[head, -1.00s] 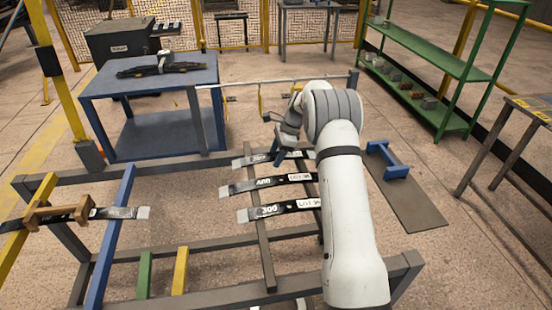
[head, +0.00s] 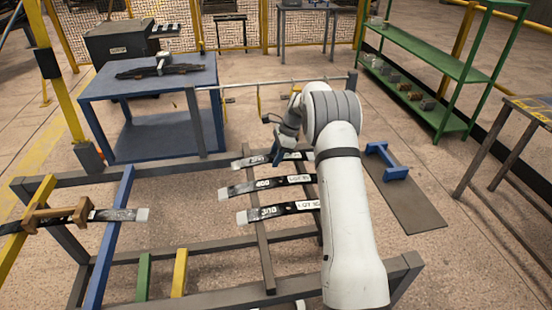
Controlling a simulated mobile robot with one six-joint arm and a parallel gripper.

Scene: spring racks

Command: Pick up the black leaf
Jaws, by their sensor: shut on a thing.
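Several black leaves with white lettering and pale end tips lie across the grey rack, one behind another. The farthest black leaf (head: 250,161) is partly hidden by my arm. My gripper (head: 277,161) is shut on this farthest leaf, near its middle. The leaf still lies level with the rack, and any gap below it is too small to tell. The middle black leaf (head: 264,184) and the nearest black leaf (head: 272,211) lie apart from my gripper. Their right ends run up to or behind my arm.
Another dark leaf (head: 112,215) with a wooden clamp (head: 56,214) lies on the left rails. A blue table (head: 150,85) with dark strips stands behind. A blue stand (head: 388,160) on a grey board is right of my arm. A green shelf (head: 425,60) stands farther right.

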